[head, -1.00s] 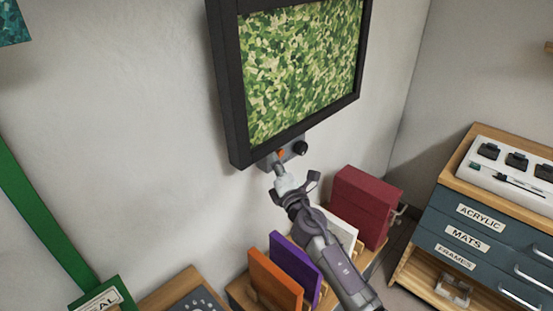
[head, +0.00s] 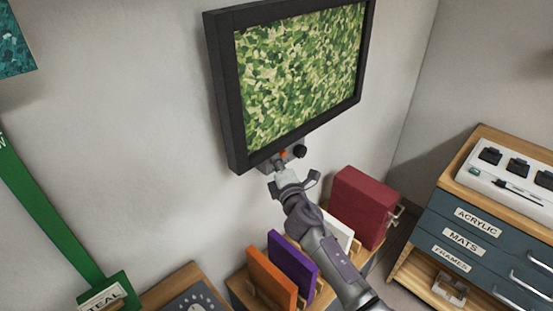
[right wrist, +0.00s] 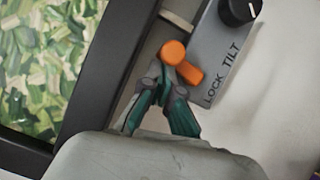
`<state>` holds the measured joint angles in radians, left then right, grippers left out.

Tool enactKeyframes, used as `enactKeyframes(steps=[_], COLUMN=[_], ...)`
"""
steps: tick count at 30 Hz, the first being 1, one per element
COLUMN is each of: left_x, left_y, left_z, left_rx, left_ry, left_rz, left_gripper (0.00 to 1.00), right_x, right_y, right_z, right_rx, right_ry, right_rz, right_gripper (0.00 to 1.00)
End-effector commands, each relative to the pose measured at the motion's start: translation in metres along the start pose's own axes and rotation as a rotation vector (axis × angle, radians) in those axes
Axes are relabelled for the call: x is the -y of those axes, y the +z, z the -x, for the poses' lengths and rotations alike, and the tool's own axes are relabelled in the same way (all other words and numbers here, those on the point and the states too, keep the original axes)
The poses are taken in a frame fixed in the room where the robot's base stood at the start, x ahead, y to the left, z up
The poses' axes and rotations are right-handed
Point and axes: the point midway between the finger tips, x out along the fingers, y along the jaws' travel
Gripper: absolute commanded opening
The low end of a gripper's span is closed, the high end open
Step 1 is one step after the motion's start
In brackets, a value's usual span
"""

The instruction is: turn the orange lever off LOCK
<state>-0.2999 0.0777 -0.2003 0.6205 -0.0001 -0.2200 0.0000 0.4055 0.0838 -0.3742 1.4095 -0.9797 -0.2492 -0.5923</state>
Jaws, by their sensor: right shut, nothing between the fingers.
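The orange lever (right wrist: 183,62) is on a grey plate (right wrist: 222,45) under the black-framed picture. In the right wrist view its round hub is at the upper left and its arm points down-right, toward the word LOCK. A black knob (right wrist: 240,10) sits by the word TILT. My right gripper (right wrist: 172,80) is shut and empty, its fingertips at the lever, overlapping it in view; I cannot tell if they touch. In the head view the lever (head: 284,154) shows as a small orange spot just beyond my right gripper (head: 279,168). My left gripper is not in view.
The black-framed picture (head: 225,100) hangs right above the plate. Below my right arm stand an orange panel (head: 270,279), a purple panel (head: 293,262) and a dark red box (head: 362,207). A drawer cabinet (head: 470,215) is at the right.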

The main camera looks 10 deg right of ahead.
Motion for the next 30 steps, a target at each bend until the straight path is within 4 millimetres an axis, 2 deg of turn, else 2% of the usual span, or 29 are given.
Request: enactKeyframes(steps=[4, 7, 15, 21, 25, 30], left_x=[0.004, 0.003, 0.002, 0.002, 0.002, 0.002], left_y=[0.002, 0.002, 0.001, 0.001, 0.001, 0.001], left_z=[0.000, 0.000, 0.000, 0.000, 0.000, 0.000], left_rx=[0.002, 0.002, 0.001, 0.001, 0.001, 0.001], left_ry=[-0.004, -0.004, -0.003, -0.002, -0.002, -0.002], left_rz=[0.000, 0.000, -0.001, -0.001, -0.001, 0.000], left_gripper=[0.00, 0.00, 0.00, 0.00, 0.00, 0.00], right_x=[0.001, 0.001, 0.002, 0.001, 0.001, 0.000], right_y=[0.000, 0.000, -0.001, -0.001, 0.000, 0.000], right_z=[0.005, 0.019, 0.076, 0.108, 0.118, 0.120], right_rx=[0.000, -0.001, -0.002, 0.000, 0.000, 0.001], right_ry=[-0.001, 0.000, -0.002, -0.002, -0.001, 0.000], right_rz=[0.001, 0.002, 0.000, 0.000, 0.001, 0.001], right_gripper=[0.00, 0.00, 0.00, 0.00, 0.00, 0.00])
